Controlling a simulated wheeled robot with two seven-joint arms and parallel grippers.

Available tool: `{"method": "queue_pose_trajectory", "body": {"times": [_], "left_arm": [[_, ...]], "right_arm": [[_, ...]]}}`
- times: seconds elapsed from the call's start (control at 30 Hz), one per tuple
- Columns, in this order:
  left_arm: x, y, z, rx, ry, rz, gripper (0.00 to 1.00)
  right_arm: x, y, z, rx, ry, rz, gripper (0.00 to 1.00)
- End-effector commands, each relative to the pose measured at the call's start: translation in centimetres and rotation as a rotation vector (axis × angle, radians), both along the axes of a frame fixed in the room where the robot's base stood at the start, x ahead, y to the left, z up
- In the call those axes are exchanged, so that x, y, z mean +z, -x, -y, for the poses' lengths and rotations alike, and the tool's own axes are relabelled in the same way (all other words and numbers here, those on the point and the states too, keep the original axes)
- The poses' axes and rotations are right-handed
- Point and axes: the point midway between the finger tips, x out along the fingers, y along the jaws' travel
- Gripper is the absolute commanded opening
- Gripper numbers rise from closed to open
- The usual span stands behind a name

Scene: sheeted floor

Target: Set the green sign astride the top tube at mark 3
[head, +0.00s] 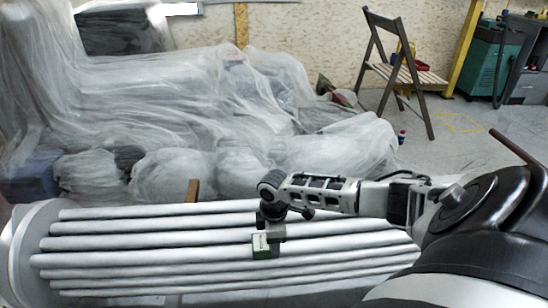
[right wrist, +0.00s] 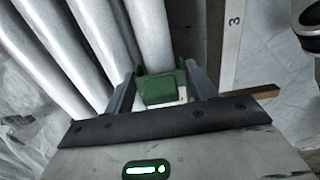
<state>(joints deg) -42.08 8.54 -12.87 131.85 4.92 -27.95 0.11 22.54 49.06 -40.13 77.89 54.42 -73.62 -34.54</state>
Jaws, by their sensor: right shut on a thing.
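The green sign (head: 262,252) is held by my right gripper (head: 268,232), in front of the grey tubes in the head view. In the right wrist view the green sign (right wrist: 158,90) sits between the two fingers of my right gripper (right wrist: 160,76), with a white part below the green. The top tube (head: 130,212) is the uppermost of several long tubes; the sign appears lower than it in the head view. I cannot tell whether the sign touches a tube. The mark 3 (right wrist: 234,22) is on a pale strip right of the sign. My left gripper is out of view.
A brown wooden post (head: 193,190) stands behind the top tube; a wooden piece (right wrist: 265,90) shows near the strip. Plastic-sheeted things (head: 230,110) fill the area behind the tubes.

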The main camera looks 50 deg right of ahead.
Motion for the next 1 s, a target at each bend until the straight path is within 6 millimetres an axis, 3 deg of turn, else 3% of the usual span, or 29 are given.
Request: {"method": "queue_pose_trajectory", "body": {"times": [0.17,0.7,0.73,0.8,1.0], "left_arm": [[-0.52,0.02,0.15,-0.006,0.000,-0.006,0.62],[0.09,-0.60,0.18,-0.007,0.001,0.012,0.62],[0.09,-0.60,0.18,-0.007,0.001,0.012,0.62],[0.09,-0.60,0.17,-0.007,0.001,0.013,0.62],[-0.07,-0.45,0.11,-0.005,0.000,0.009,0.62]], "right_arm": [[-0.85,-0.02,0.00,0.000,0.001,0.001,0.31],[-0.84,-0.01,-0.02,0.000,-0.001,0.001,0.31],[-0.85,-0.01,-0.02,0.000,-0.001,0.001,0.62],[-0.85,-0.02,-0.01,0.000,0.000,0.001,0.81],[-0.80,-0.22,0.18,-0.001,0.003,0.009,0.81]]}}
